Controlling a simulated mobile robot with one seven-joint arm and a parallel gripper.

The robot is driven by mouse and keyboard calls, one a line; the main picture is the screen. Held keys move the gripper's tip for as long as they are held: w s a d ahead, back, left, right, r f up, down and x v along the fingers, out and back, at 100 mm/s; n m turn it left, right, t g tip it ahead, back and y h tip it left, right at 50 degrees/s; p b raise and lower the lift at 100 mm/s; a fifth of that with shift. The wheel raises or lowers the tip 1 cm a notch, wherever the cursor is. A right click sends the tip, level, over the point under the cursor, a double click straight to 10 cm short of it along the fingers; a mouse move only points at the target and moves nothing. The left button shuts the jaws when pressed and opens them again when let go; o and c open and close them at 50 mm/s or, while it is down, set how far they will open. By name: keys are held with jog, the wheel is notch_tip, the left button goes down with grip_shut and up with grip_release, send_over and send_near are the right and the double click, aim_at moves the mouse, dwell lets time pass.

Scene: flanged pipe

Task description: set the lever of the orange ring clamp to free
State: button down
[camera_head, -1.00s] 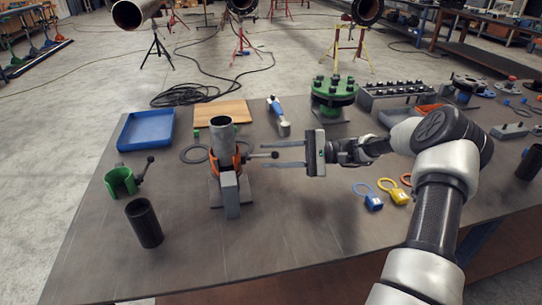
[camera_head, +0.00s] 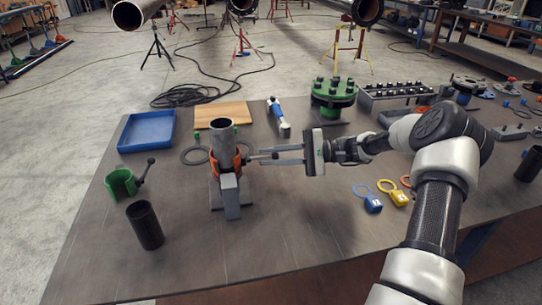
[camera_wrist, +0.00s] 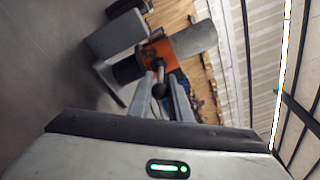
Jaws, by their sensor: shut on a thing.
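The orange ring clamp (camera_head: 216,165) sits around an upright grey pipe (camera_head: 223,138) on a stand. It also shows in the wrist view (camera_wrist: 161,56) around the pipe (camera_wrist: 195,39). Its lever points to the right in the head view, toward my gripper. My gripper (camera_head: 254,158) reaches in from the right with its fingers shut on the lever. In the wrist view the lever's dark knob (camera_wrist: 159,90) lies between the two fingers (camera_wrist: 164,80). The fingers hide part of the lever.
A grey block (camera_head: 230,195) stands in front of the clamp. A green clamp (camera_head: 121,183) and a black tube (camera_head: 145,224) are at the left. A blue tray (camera_head: 146,131) and a wooden board (camera_head: 221,114) lie behind. Blue and yellow padlocks (camera_head: 373,204) lie at the right.

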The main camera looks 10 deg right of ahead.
notch_tip(320, 180, up, 2)
jog(key=h+p, duration=0.2)
jog(key=p, duration=0.1)
jog(key=shift+a+r+h, duration=0.1)
jog(key=shift+r+h, duration=0.1)
jog(key=shift+h, duration=0.2)
jog(key=h+p, duration=0.1)
jog(key=r+h+p, duration=0.1)
jog(key=shift+a+r+n+h+p, duration=0.2)
jog(key=shift+n+h+p, duration=0.1)
jog(key=shift+h+p, duration=0.1)
jog(key=h+p, duration=0.1)
jog(key=a+r+h+p, duration=0.1)
jog(key=shift+h, duration=0.4)
jog(key=shift+a+r+g+h+p, duration=0.25)
jog(key=shift+h+p, duration=0.25)
jog(key=shift+h, duration=0.3)
jog(key=shift+f, duration=0.1)
jog(key=c, duration=1.7)
grip_release()
jog(key=shift+a, duration=0.1)
jog(key=shift+c, duration=0.2)
